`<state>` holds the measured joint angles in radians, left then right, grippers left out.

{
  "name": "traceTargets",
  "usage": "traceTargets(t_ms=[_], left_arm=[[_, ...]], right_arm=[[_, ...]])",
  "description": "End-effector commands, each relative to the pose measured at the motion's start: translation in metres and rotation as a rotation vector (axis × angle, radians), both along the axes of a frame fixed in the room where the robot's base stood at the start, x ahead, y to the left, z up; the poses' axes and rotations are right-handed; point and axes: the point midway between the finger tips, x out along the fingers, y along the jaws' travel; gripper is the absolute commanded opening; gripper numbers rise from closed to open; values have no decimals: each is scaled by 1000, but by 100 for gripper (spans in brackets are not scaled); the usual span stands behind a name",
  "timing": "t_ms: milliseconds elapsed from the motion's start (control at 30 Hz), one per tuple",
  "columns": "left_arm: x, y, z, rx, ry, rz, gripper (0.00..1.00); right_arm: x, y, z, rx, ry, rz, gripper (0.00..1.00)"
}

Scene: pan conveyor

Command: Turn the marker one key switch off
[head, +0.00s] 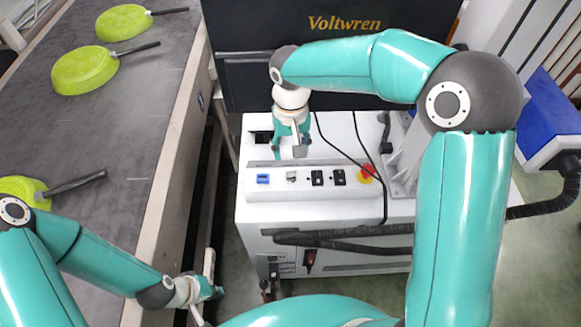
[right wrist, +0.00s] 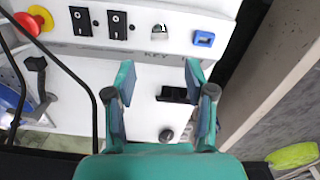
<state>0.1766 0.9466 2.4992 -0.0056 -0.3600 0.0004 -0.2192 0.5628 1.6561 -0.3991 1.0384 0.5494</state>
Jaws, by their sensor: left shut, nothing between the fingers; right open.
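The key switch (head: 291,176) is a small grey metal piece on the white control panel (head: 310,190), between a blue part and a black rocker switch. In the right wrist view the key switch (right wrist: 160,30) stands by the printed word KEY; its exact turn is too small to tell. My right gripper (head: 291,148) hangs above the cabinet behind the panel. In the right wrist view its open, empty fingers (right wrist: 158,76) point toward the key switch, apart from it. My left gripper (head: 214,290) is shut and empty, low beside the conveyor, away from the panel.
The panel also bears a blue part (head: 263,179), two black rocker switches (head: 317,178) (head: 338,177) and a red stop button (head: 366,174) on yellow. Black cables (head: 362,145) cross the cabinet at right. Green pans (head: 86,70) lie on the conveyor (head: 120,130) at left.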

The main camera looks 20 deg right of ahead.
Motion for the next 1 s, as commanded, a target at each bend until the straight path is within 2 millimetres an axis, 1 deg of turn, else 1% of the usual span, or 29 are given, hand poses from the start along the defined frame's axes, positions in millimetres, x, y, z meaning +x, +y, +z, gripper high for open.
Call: traceTargets(t_ms=[33,200,400,600,867,933,1000], left_arm=[[0,0,2,0,0,0,0],[0,0,7,0,0,0,0],[0,0,11,0,-1,0,0],[0,0,12,0,-1,0,0],[0,0,12,0,-1,0,0],[0,0,12,0,-1,0,0],[0,0,12,0,-1,0,0]], right_arm=[[-2,-1,-11,-1,7,1,54],[-1,-1,-47,-1,6,0,54],[-1,-1,-77,-1,4,-1,54],[-1,-1,-89,1,0,-1,54],[-1,-1,-90,1,0,-1,54],[-1,-1,-90,1,0,-1,46],[-1,-1,-90,1,0,-1,34]])
